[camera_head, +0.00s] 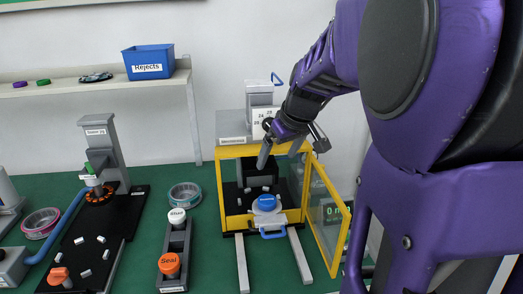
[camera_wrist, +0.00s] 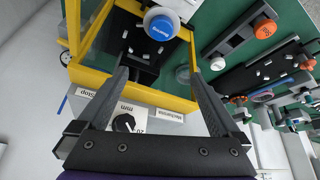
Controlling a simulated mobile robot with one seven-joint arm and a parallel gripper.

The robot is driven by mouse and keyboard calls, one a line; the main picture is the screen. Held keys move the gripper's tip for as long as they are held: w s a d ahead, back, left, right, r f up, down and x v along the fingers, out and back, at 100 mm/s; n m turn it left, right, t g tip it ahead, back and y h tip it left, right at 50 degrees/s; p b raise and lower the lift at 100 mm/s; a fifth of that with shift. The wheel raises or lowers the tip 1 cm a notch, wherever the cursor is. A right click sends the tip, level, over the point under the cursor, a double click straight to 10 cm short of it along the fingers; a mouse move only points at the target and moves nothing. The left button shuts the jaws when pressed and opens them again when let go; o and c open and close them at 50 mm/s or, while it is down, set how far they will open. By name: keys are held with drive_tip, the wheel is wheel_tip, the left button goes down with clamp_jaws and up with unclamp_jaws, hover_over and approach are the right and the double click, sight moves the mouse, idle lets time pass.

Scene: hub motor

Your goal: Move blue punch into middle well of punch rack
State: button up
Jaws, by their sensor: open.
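The blue punch (camera_head: 266,202) has a round blue knob and sits on a pale holder at the front opening of a yellow-framed machine (camera_head: 224,185). In the wrist view the blue punch (camera_wrist: 162,26) is beyond my fingertips. The punch rack (camera_head: 174,274) is a grey bar left of the machine, with a white-topped punch (camera_head: 177,216) at its far end and an orange Seal punch (camera_head: 169,264) at its near end. The stretch between them holds no punch. My gripper (camera_head: 292,150) is open and empty above the machine; its spread fingers (camera_wrist: 160,76) show in the wrist view.
The machine's yellow-framed door (camera_head: 326,225) stands open at the right. Two pale rails (camera_head: 300,257) run forward from the machine. A black station (camera_head: 90,240) stands at the left. Green table is clear between rack and machine.

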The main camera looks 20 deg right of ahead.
drive_tip(key=s+d, duration=0.1)
drive_tip(key=s, duration=0.1)
drive_tip(key=b, duration=1)
approach(268, 200)
drive_tip(key=shift+g, duration=0.3)
drive_tip(key=x, duration=0.8)
drive_tip(key=shift+w+f, duration=0.25)
drive_tip(key=shift+w, duration=0.1)
clamp_jaws()
drive_tip(key=c, duration=0.7)
unclamp_jaws()
drive_tip(key=c, duration=0.7)
drive_tip(key=shift+r+p, duration=3.4)
drive_tip(key=shift+r, duration=0.95)
